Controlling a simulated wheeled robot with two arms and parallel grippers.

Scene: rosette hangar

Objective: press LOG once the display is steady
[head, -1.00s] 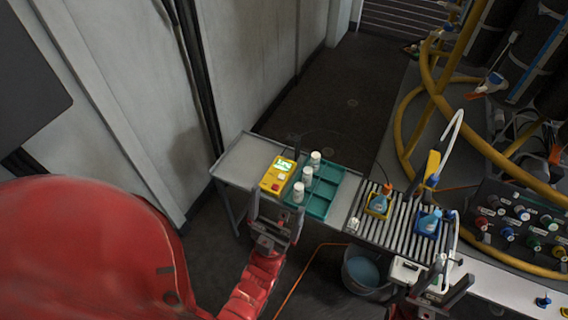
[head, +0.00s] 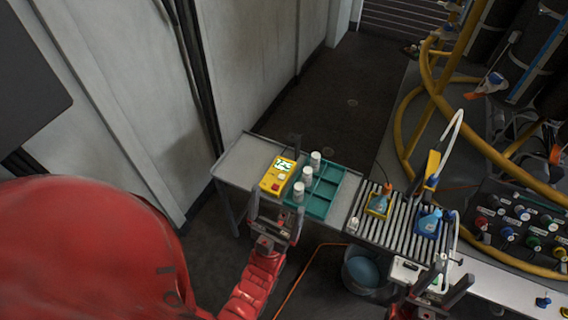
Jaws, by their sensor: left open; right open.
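A yellow device (head: 278,176) with a small lit display (head: 284,164) lies on the grey side table. Dark characters show on the display, but they are too small to read surely. Below the display are a pale button and a red button (head: 276,187); I cannot read which is LOG. My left gripper (head: 276,210) is open and empty, just in front of the device, apart from its buttons as far as I can see. My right gripper (head: 453,282) is open at the lower right, near the roller rack's front end.
A teal tray (head: 322,207) with several white-capped bottles stands right of the device. A roller rack (head: 380,232) carries a yellow bin and a blue bin with bottles. A bucket (head: 363,268) stands below. The grey table (head: 240,160) is bare left of the device.

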